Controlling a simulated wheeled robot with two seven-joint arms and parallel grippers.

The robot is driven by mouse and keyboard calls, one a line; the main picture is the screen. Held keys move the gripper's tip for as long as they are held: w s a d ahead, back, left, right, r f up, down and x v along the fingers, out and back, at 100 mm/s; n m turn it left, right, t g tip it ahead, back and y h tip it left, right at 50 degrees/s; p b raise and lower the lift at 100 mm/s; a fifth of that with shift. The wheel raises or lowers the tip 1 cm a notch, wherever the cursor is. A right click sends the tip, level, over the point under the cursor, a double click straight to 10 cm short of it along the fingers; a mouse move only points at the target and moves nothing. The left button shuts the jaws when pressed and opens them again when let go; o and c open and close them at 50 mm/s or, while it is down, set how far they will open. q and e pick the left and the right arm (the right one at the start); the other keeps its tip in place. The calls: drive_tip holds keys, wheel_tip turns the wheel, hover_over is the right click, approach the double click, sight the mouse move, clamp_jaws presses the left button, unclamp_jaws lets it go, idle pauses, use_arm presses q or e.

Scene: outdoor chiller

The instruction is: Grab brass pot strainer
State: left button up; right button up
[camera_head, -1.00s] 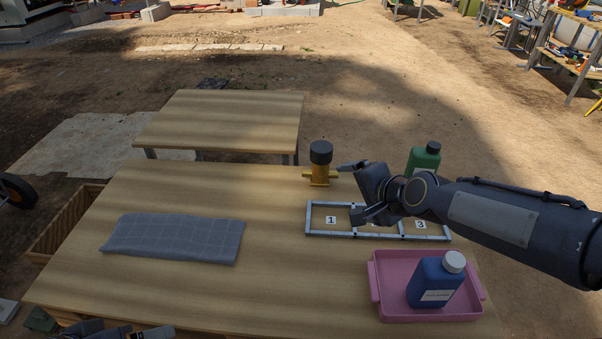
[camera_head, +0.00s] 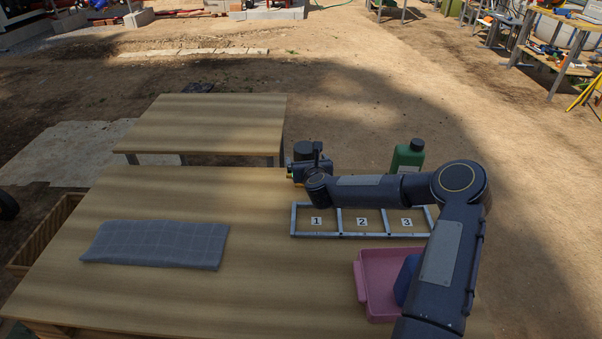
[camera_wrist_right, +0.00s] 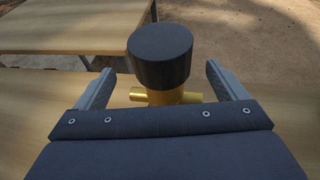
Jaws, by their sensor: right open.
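The brass pot strainer, a brass body with side stubs and a black cylindrical cap (camera_head: 303,150), stands upright at the table's far edge in the head view, mostly hidden by my right gripper (camera_head: 302,171). In the right wrist view the strainer's black cap (camera_wrist_right: 160,55) and brass body (camera_wrist_right: 165,97) sit between the two spread fingers of my right gripper (camera_wrist_right: 165,85). There is a gap between each finger and the strainer. My left gripper does not show in the head view now.
A numbered tray frame (camera_head: 292,219) lies in front of the strainer. A green bottle (camera_head: 407,158) stands to its right. A pink tray (camera_head: 376,284) holding a blue bottle (camera_head: 404,280) is partly behind my right arm. A grey cloth (camera_head: 155,243) lies at left. A second table (camera_head: 210,122) stands behind.

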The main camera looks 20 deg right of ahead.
drive_tip(key=p+x, duration=0.1)
drive_tip(key=x, duration=0.3)
drive_tip(key=shift+w+d+f, duration=0.1)
drive_tip(key=shift+d+f, duration=0.05)
drive_tip(key=shift+f, duration=0.1)
drive_tip(key=shift+w+d+f, duration=0.15)
drive_tip(key=shift+w+f, duration=0.1)
drive_tip(key=shift+w, duration=0.25)
drive_tip(key=c, duration=1.8)
drive_tip(key=shift+r, duration=0.1)
drive_tip(key=shift+c, duration=0.5)
drive_tip(key=shift+r, duration=0.1)
